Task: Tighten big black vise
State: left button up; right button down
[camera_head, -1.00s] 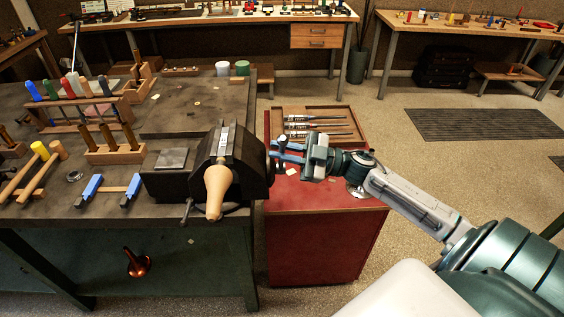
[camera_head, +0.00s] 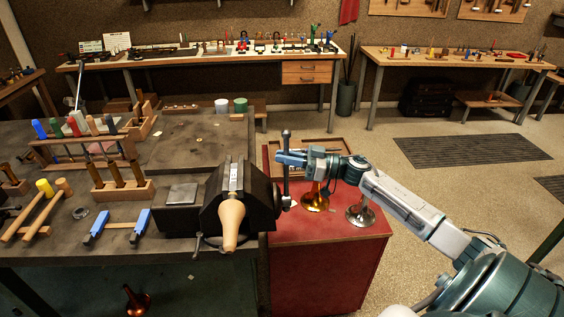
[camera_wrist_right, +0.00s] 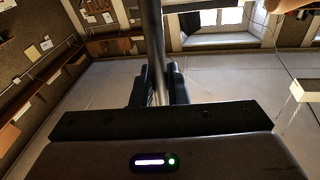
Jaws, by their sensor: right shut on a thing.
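The big black vise (camera_head: 262,205) sits at the right edge of the dark workbench, with a tan wooden piece (camera_head: 231,222) pointing towards me between its jaws. The vise's dark handle bar (camera_head: 286,178) stands upright on its right side, with a knob at the top. My right gripper (camera_head: 289,158) reaches in from the right and is shut on this bar, above its middle. In the right wrist view the bar (camera_wrist_right: 156,45) runs down between the dark fingers (camera_wrist_right: 152,92). My left gripper is not in view.
A red cabinet (camera_head: 325,255) stands right of the bench, with a brass bell-shaped piece (camera_head: 314,198) and a silver one (camera_head: 361,211) on top. Blue-handled tools (camera_head: 97,222), wooden mallets (camera_head: 38,208) and racks lie on the bench's left.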

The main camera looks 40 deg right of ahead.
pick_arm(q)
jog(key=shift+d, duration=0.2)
pick_arm(e)
jog(key=shift+w+d, duration=0.1)
jog(key=shift+d, duration=0.05)
jog(key=c, duration=1.7)
grip_release()
jog(key=shift+o, duration=1.1)
jog(key=shift+d, duration=0.1)
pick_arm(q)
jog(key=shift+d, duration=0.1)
pick_arm(e)
jog(key=shift+d+f, duration=0.1)
pick_arm(q)
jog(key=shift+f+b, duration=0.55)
jog(key=shift+b, duration=0.05)
pick_arm(e)
jog(key=v, duration=1.1)
jog(key=shift+w+f, duration=0.1)
